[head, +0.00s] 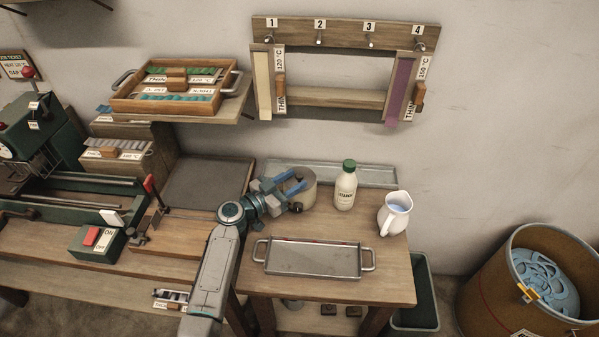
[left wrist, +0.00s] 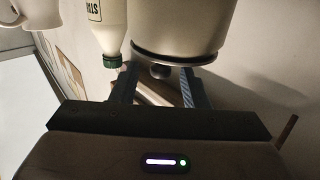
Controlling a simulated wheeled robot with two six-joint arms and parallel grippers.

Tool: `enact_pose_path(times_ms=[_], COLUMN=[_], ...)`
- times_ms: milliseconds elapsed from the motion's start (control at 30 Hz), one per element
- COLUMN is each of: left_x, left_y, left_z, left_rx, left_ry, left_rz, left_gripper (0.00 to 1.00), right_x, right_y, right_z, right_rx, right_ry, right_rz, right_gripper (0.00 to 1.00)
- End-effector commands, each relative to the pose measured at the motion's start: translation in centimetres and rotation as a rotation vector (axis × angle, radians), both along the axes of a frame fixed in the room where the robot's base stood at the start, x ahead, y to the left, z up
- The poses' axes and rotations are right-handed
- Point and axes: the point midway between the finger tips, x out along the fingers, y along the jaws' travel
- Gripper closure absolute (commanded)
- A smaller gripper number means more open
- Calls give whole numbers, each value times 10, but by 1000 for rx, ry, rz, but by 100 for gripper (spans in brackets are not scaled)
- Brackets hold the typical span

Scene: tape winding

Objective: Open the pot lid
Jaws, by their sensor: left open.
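The cream pot (head: 310,195) stands at the back of the small wooden table, partly hidden by my left gripper (head: 296,181). In the left wrist view the pot (left wrist: 180,22) appears upside down, with its dark-rimmed lid (left wrist: 178,58) in place and a round knob (left wrist: 161,72) on it. My left gripper is open, its blue fingers on either side of the knob in that picture. I cannot tell whether they touch it. My right gripper is not in view.
A white starch bottle (head: 345,188) with a green cap and a white jug (head: 394,214) stand right of the pot. A metal tray (head: 312,259) with handles lies in front. A long shallow tray (head: 385,175) lies behind. A wooden rack (head: 345,32) hangs above.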

Motion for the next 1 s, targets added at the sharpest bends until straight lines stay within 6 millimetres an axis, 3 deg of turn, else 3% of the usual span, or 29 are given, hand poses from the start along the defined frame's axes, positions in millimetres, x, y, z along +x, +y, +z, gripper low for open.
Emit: enact_pose_path(times_ms=[200,567,767,1000], left_x=[17,20,20,20], left_y=[-17,-20,-20,-20], left_z=[2,0,0,1], left_rx=[-1,1,1,1], left_ry=[1,1,0,4], left_rz=[0,0,0,0], left_gripper=[59,59,98,100], right_x=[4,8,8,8], right_y=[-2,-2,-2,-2], right_z=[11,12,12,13], right_rx=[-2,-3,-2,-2], right_ry=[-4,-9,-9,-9], right_rz=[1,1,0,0], right_gripper=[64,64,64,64])
